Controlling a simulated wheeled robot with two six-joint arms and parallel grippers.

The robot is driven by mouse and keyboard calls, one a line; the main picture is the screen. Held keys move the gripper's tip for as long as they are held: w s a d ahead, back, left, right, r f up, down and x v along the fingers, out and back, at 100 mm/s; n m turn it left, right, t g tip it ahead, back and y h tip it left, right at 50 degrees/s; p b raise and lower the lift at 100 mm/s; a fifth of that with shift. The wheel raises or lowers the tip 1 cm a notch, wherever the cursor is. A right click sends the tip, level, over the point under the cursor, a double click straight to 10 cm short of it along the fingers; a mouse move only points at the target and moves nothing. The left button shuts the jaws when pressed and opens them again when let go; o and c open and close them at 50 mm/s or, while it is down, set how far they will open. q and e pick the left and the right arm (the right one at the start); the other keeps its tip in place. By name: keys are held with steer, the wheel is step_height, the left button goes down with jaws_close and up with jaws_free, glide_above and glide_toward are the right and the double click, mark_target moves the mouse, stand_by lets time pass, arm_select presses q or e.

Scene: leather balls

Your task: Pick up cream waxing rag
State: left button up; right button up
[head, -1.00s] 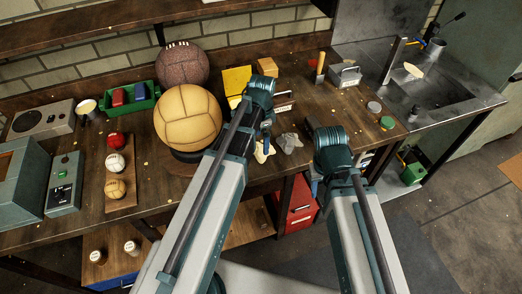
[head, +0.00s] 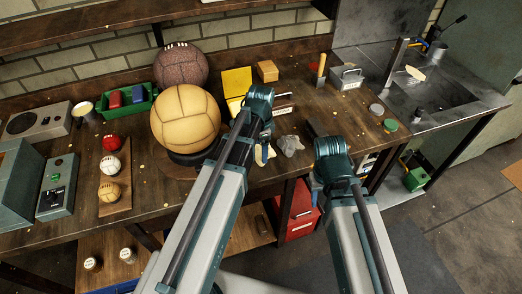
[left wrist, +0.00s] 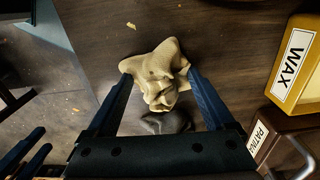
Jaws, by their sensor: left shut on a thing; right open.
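The cream waxing rag (left wrist: 155,68) lies crumpled on the dark wooden bench top in the left wrist view. My left gripper (left wrist: 158,80) has a finger on each side of it and is shut on it. In the head view the rag (head: 260,157) shows only partly below my left gripper, whose arm hides the rest. A grey rag (head: 290,145) lies just right of it, and shows as a dark lump (left wrist: 166,122) close to my left fingers. My right gripper (left wrist: 22,150) is open at the lower left of the wrist view, away from the rag.
A yellow wax box (left wrist: 297,65) and a patina box (left wrist: 265,140) stand beside the rag. A tan ball (head: 185,118) sits on a dark stand left of my left arm. The bench's front edge is close to the rag. A sink (head: 430,95) is at right.

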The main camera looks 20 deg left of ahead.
arm_select(q)
steer(key=shift+r, duration=0.1)
steer(key=shift+r+p, duration=0.55)
steer(key=shift+p, duration=0.1)
step_height(320, 180, up, 3)
steer(key=p, duration=0.3)
steer(key=shift+f, duration=0.1)
steer(key=s+d, duration=0.3)
steer(key=d, duration=0.1)
steer(key=s+d, duration=0.4)
steer(key=s+d+r, duration=0.1)
steer(key=s+d, duration=0.2)
steer(key=d, duration=0.1)
steer(key=shift+s+d+p, duration=0.1)
steer(key=shift+s+p, duration=0.1)
steer(key=shift+p, duration=0.15)
